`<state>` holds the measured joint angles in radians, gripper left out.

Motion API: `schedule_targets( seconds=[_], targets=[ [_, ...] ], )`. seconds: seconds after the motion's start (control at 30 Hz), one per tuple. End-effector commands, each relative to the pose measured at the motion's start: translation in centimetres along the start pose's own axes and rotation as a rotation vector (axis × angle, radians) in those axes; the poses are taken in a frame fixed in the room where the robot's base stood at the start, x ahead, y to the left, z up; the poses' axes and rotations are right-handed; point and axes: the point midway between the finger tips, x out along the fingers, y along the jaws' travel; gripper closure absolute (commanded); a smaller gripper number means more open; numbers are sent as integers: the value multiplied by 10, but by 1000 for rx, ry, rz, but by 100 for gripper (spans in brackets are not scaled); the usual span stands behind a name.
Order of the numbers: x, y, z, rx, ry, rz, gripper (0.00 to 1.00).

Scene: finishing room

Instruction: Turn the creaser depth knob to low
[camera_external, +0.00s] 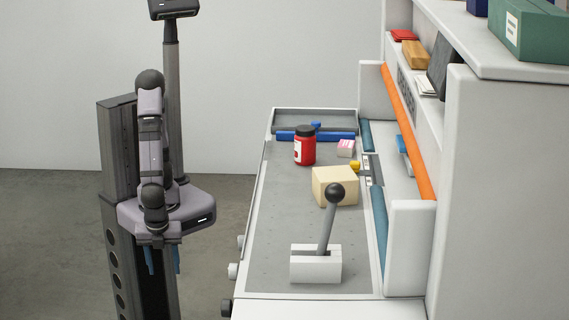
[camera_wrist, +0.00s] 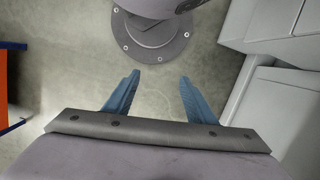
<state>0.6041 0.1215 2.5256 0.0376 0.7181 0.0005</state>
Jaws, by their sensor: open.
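Several small knobs stick out from the bench's front side in the external view: a pale one (camera_external: 240,241), a white one (camera_external: 233,270) and a dark one (camera_external: 226,307) nearest the camera. I cannot tell which is the creaser depth knob, and no labels or settings are readable. My gripper (camera_external: 162,261) hangs pointing down, to the left of the knobs and apart from them. Its two blue fingers are spread open and empty, as the wrist view also shows (camera_wrist: 158,82). No knob can be made out in the wrist view.
The bench top (camera_external: 285,215) holds a white lever block (camera_external: 316,264), a cream block (camera_external: 335,186), a red jar (camera_external: 305,148) and a pink-and-white box (camera_external: 346,148). Shelves (camera_external: 500,45) rise along its right. Open floor (camera_external: 50,225) lies left of my arm.

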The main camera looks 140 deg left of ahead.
Motion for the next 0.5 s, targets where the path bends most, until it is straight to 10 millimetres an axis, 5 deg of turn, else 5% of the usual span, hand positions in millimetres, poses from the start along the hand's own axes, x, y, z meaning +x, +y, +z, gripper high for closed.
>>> schedule_targets(
  seconds=[0.03, 0.1, 0.23, 0.37, 0.5],
  targets=[
    [25, 9, -4, 116, -35, -47, 49],
    [44, 12, -5, 290, -96, -139, 49],
    [57, -13, -12, 646, -253, -391, 49],
    [29, -55, -37, 898, -402, -654, 49],
    [-32, -98, -75, 1056, -547, -942, 49]
  ],
)
